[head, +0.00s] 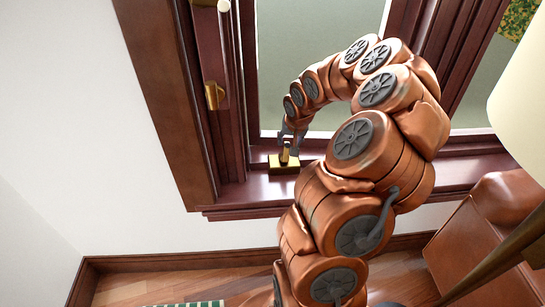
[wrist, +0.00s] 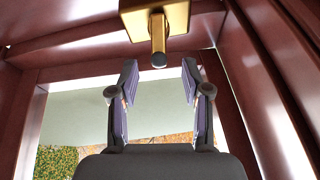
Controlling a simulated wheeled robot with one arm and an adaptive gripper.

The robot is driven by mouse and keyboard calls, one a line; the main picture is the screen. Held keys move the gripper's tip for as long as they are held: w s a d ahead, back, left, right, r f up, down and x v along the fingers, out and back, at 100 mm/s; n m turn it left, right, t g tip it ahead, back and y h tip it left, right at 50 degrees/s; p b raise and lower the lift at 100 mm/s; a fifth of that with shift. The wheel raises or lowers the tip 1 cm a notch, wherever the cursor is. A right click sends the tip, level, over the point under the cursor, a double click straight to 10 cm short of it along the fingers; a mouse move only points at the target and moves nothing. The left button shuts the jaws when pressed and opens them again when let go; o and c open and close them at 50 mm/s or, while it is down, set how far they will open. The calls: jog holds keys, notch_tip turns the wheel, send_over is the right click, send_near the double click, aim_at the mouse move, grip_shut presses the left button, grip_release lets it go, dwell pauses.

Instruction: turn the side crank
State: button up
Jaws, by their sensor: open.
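A brass crank sits on the dark red window sill (head: 240,193), with a rectangular base (head: 281,168) and a short upright handle (head: 285,153). In the wrist view its base (wrist: 140,17) is at the top and the handle (wrist: 158,38) points toward my gripper, ending in a dark round tip. My gripper (head: 291,137) is just above the crank in the head view. In the wrist view its two fingers (wrist: 159,68) are open, with the handle's tip at the mouth between them. I see a gap on both sides of the tip.
The window frame (head: 235,90) rises at the left, with a brass latch (head: 214,96) on it. The glass (head: 310,60) is behind my arm. A brown leather seat (head: 505,205) and a cream lampshade (head: 522,100) are at the right. A striped rug (head: 190,304) lies on the wooden floor.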

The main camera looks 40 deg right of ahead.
aim_at(288, 147)
jog(key=shift+w+d+f, duration=0.1)
jog(key=shift+d+f, duration=0.15)
jog(key=shift+f, duration=0.2)
jog(key=shift+p+x, duration=0.3)
jog(key=shift+x, duration=3.3)
jog(key=shift+a, duration=0.1)
grip_shut()
